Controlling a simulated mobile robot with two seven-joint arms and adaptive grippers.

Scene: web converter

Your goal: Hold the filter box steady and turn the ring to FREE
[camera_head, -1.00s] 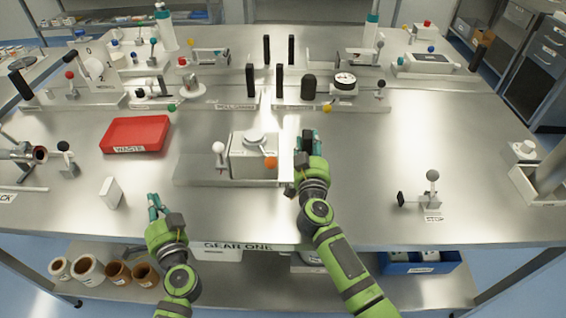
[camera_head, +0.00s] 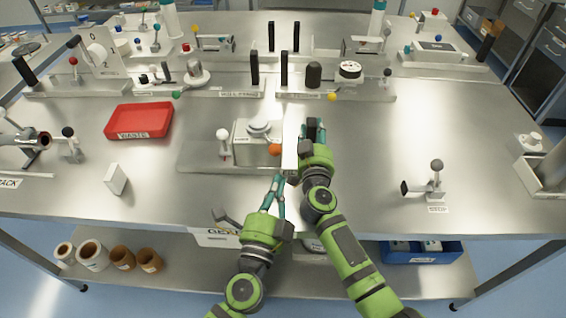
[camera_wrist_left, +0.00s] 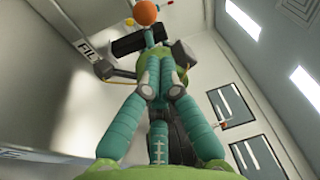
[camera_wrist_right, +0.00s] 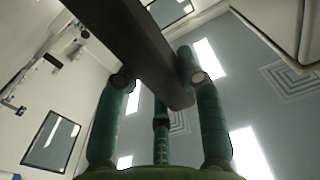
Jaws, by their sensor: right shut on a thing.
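The filter box (camera_head: 243,134) is a pale box on a flat metal base plate (camera_head: 205,155), with a round grey ring or cap (camera_head: 259,127) on top. An orange ball (camera_head: 274,149) sits at its front right; it also shows just beyond the fingertips in the left wrist view (camera_wrist_left: 145,12). My left gripper (camera_head: 277,182) is in front of the box, below the ball, fingertips together and apparently empty. My right gripper (camera_head: 312,128) is at the box's right side, shut on a dark grey bar (camera_wrist_right: 135,45). Its contact is partly hidden in the head view. The FREE mark is unreadable.
A white-knobbed lever (camera_head: 223,135) stands left of the box. A red waste tray (camera_head: 140,121) and a small white block (camera_head: 115,179) lie further left. A small stop fixture (camera_head: 435,180) stands at right. Other fixtures line the back.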

